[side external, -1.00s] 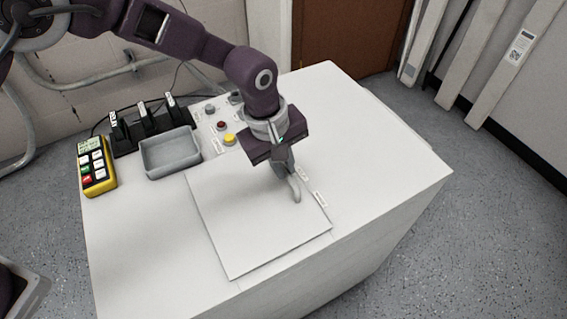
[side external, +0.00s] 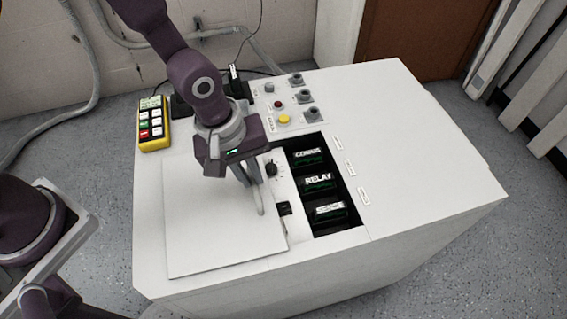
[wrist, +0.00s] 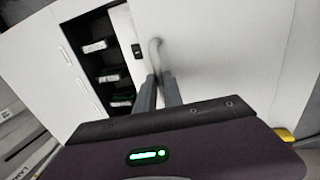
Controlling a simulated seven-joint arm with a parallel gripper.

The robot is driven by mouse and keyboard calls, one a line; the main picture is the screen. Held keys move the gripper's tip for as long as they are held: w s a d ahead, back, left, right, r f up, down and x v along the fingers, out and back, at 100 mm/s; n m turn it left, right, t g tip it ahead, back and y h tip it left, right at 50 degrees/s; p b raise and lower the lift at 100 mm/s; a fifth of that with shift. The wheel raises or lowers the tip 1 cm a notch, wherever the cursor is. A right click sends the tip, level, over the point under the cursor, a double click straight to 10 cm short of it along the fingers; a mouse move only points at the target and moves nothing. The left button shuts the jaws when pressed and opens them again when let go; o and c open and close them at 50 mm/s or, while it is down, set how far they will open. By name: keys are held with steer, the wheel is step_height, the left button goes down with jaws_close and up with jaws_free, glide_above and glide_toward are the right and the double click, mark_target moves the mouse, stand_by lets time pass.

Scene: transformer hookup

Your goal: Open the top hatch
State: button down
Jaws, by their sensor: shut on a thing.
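The top hatch (side external: 205,240) is a flat white panel lying on top of the white cabinet. It sits left of a dark open bay (side external: 297,172) that shows modules labelled COMMS (side external: 307,154), RELAY (side external: 318,181) and one further label, probably SENSE (side external: 329,209). My gripper (side external: 251,183) is shut on the hatch's grey curved handle (side external: 261,204), near the panel's right edge. In the wrist view, the fingers (wrist: 160,82) are at the handle (wrist: 154,52), on the hatch (wrist: 225,55), and the open bay (wrist: 76,40) lies to the left.
A strip beside the bay carries a black knob (side external: 271,169) and a black block (side external: 284,208). Behind are a yellow button (side external: 285,118), a red button (side external: 278,104) and several grey connectors. A yellow keypad unit (side external: 152,128) stands at left. The cabinet top (side external: 420,170) is clear at right.

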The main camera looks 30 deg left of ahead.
mark_target(238, 195)
steer(key=shift+s+a, duration=1.05)
steer(key=shift+a, duration=0.05)
steer(key=c, duration=1.5)
jaws_free()
steer(key=shift+r, duration=0.1)
steer(key=r, duration=0.4)
steer(key=s+a+r, duration=0.1)
steer(key=r, duration=0.1)
steer(key=shift+r, duration=0.4)
